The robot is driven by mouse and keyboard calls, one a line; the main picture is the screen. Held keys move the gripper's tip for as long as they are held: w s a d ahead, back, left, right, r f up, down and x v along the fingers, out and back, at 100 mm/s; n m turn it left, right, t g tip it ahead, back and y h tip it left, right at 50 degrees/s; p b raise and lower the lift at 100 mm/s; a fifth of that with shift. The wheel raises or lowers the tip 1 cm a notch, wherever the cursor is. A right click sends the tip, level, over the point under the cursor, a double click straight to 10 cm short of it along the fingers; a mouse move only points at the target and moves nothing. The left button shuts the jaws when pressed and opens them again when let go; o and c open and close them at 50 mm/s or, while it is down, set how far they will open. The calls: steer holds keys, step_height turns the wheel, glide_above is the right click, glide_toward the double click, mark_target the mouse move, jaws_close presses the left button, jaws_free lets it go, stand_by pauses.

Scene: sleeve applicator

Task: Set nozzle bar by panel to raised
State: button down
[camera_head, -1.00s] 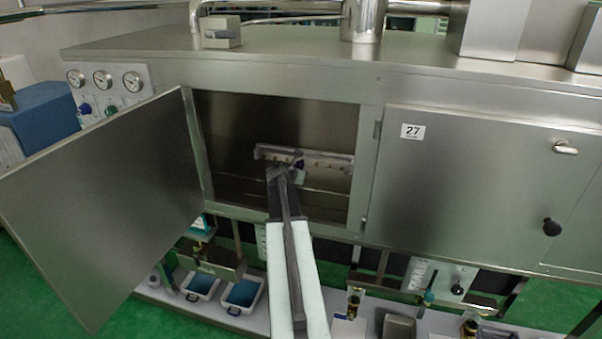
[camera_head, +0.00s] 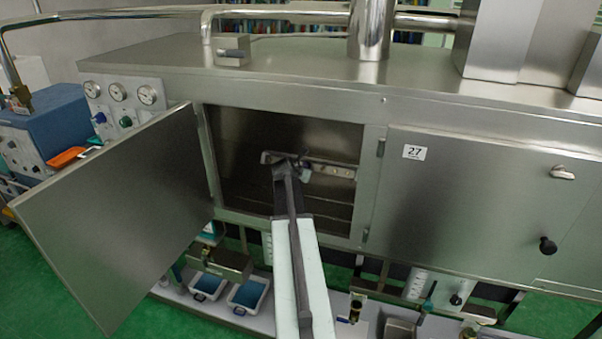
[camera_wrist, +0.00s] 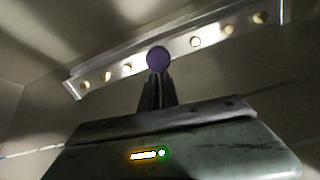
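The nozzle bar (camera_head: 333,170) is a pale metal strip with several round nozzles, near the back inside the open steel cabinet (camera_head: 377,190). In the wrist view the bar (camera_wrist: 209,41) slants up to the right, with a purple round knob (camera_wrist: 158,59) near its middle. My gripper (camera_head: 288,164) reaches through the opening to the bar. In the wrist view its dark fingers (camera_wrist: 158,76) are close together at the knob and appear shut on it. My arm and gripper hide part of the bar in the head view.
The cabinet door (camera_head: 120,215) stands open on the left. A closed door (camera_head: 470,200) labelled 27 is on the right. Pressure gauges (camera_head: 118,91) are on the left end. Blue-filled trays (camera_head: 246,294) stand below. The opening's side edges flank my arm.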

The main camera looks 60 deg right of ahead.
steer(key=shift+d+r+h, duration=0.3)
steer(key=shift+d+r, duration=0.2)
steer(key=shift+r, duration=0.1)
steer(key=s+a+r+p, duration=0.2)
steer(key=a+r+p, duration=0.3)
steer(key=r+p, duration=0.2)
steer(key=shift+a+r+p, duration=0.2)
steer(key=shift+r+p, duration=0.1)
steer(key=shift+p, duration=0.3)
